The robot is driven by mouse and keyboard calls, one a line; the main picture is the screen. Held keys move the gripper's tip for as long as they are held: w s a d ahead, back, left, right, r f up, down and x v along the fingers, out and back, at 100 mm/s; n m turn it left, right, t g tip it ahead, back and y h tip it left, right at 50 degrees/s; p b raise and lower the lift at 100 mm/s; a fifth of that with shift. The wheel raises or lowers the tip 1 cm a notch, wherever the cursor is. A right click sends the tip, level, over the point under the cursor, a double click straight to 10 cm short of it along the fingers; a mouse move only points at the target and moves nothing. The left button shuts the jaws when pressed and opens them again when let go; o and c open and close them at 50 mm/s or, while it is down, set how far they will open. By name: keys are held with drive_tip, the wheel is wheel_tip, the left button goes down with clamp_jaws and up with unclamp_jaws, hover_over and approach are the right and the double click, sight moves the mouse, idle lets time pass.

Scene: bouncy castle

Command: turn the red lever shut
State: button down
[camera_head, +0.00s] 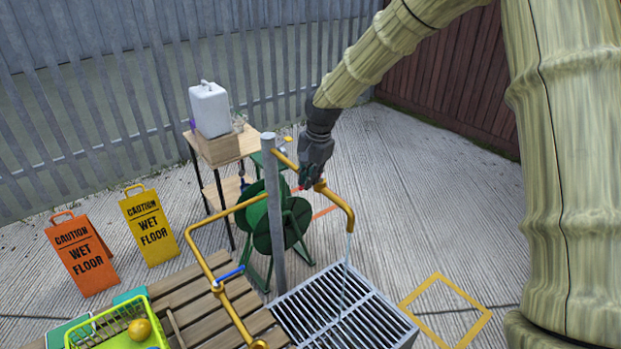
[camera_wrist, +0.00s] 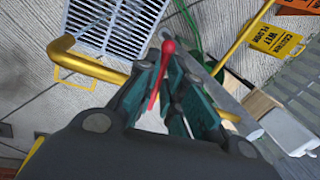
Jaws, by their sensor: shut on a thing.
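The red lever (camera_wrist: 161,72) shows in the wrist view between the dark green fingers of my gripper (camera_wrist: 172,92), its rounded red end sticking out past them. My gripper is shut on it. The lever sits by the yellow pipe (camera_wrist: 92,66). In the head view my gripper (camera_head: 315,178) reaches down to the yellow pipe (camera_head: 343,204) beside the grey post, and it hides most of the lever. A thin pale stream (camera_head: 346,262) falls from the pipe's bent end toward the metal grate (camera_head: 352,312).
A second yellow pipe (camera_head: 208,268) carries a blue lever (camera_head: 229,273) above a wooden slatted bench. The grey post (camera_head: 273,215) and a green reel (camera_head: 258,220) stand close to my gripper. Orange (camera_head: 82,258) and yellow (camera_head: 148,226) caution signs stand left. Concrete at right is mostly clear.

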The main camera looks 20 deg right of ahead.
drive_tip(key=shift+w+a+m, duration=0.15)
drive_tip(key=shift+w+m, duration=0.15)
drive_tip(key=shift+m, duration=0.4)
drive_tip(key=shift+w+a+m, duration=0.15)
drive_tip(key=shift+w+m, duration=0.1)
drive_tip(key=shift+m, duration=0.45)
drive_tip(key=c, duration=1.5)
unclamp_jaws()
drive_tip(key=shift+r, duration=0.15)
drive_tip(key=r, duration=0.3)
drive_tip(key=s+r, duration=0.1)
drive_tip(key=r, duration=0.3)
drive_tip(key=s+r, duration=0.1)
drive_tip(key=r, duration=0.3)
drive_tip(key=shift+d+r, duration=0.25)
drive_tip(key=shift+d, duration=0.1)
